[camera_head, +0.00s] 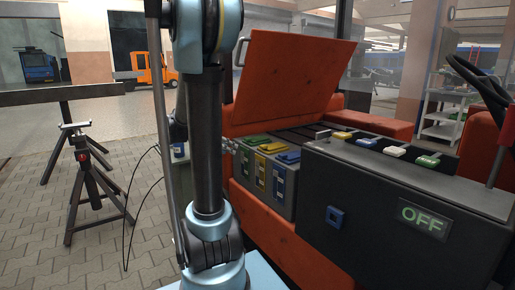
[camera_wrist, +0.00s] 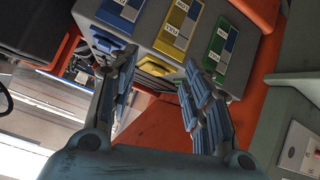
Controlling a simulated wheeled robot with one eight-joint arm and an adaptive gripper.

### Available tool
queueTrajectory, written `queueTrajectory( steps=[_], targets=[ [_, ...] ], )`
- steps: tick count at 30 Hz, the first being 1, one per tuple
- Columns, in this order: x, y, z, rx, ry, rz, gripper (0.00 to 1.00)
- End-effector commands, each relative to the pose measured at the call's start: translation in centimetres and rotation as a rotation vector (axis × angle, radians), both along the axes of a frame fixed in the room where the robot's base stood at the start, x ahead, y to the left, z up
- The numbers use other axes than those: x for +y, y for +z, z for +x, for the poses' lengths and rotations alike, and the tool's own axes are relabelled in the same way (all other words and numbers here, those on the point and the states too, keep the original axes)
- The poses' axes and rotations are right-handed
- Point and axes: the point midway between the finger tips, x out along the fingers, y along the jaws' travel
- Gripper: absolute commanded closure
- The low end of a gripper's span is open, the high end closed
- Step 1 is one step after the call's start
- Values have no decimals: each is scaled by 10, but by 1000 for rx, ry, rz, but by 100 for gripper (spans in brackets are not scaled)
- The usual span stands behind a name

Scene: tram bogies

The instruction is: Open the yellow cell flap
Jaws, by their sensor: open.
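The yellow cell flap (camera_head: 272,147) lies on top of a grey cell box (camera_head: 286,203), between a green flap (camera_head: 255,140) and a blue flap (camera_head: 288,157). It looks down. In the wrist view the yellow flap (camera_wrist: 155,66) shows at the box edge, below the yellow label (camera_wrist: 180,28) in the picture. My gripper (camera_wrist: 160,60) is open and empty, its fingertips on either side of the yellow flap's edge. I cannot tell whether they touch it. In the head view my arm hides most of the gripper.
An orange lid (camera_head: 290,75) stands raised behind the cells. A trestle (camera_head: 92,185) stands on the open paving at left.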

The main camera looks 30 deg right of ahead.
Motion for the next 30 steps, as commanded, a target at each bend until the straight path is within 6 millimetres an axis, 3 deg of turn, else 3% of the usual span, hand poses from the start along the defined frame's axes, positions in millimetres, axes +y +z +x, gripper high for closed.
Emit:
queueTrajectory(
  steps=[3, 9, 20, 30],
  targets=[
    [-19, 7, 26, -86, -76, -78, 55],
    [-39, 15, 54, -202, -155, -174, 55],
    [-59, 12, 64, -250, -184, -212, 55],
    [-110, -9, 68, -249, -184, -211, 55]
  ],
)
